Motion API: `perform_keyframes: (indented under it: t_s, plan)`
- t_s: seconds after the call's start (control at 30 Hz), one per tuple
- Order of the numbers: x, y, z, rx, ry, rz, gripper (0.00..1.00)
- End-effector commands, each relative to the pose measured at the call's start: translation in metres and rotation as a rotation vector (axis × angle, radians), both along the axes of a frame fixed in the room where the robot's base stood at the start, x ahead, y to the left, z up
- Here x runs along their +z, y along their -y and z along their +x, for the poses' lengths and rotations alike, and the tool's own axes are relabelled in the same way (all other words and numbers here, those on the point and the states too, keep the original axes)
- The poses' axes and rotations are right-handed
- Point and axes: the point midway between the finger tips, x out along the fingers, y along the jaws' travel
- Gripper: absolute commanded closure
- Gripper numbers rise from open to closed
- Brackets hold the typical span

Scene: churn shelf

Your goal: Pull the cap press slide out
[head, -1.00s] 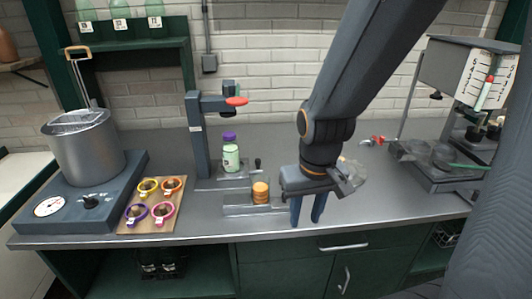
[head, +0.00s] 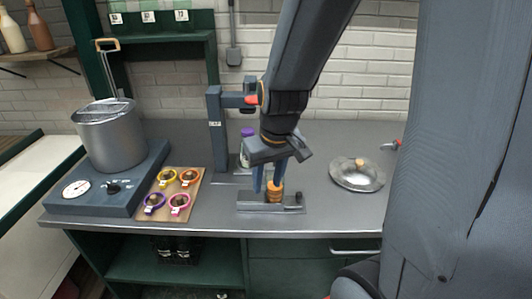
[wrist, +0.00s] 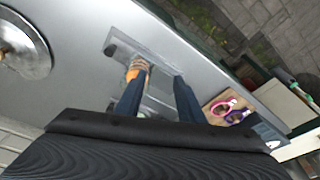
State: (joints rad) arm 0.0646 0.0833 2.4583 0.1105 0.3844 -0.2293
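The cap press (head: 215,130) is a grey column with a head and a red part, standing on the counter. A bottle with a purple cap (head: 248,132) stands at its base, mostly hidden by my gripper. In front lies a flat grey slide plate (head: 255,208) with a small dark knob (head: 299,196) at its right end. An orange cap stack (head: 274,194) stands on the plate. My gripper (head: 267,187) is open, its two blue fingers pointing down above the plate by the stack. In the wrist view the stack (wrist: 138,72) shows close to the left finger; contact cannot be told.
A board (head: 190,211) with several coloured rings lies to the left, beside a scale-like base (head: 90,205) carrying a metal pot (head: 110,140). A metal lid (head: 357,176) lies to the right. The counter between the plate and the lid is clear.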

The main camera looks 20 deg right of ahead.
Motion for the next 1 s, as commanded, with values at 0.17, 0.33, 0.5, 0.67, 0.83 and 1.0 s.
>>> perform_keyframes:
  t_s: [0.17, 0.33, 0.5, 0.67, 0.83, 1.0]
  plan:
    - [0.003, 0.037, 0.064, 0.088, 0.037, 0.018, 0.65]
    - [-0.002, 0.076, 0.119, 0.193, 0.087, 0.032, 0.65]
    - [-0.006, 0.11, 0.155, 0.272, 0.139, 0.032, 0.65]
    - [-0.008, 0.125, 0.171, 0.31, 0.166, 0.028, 0.65]
    - [-0.017, 0.125, 0.177, 0.32, 0.169, 0.028, 0.65]
    - [-0.038, 0.121, 0.184, 0.32, 0.168, 0.029, 0.65]
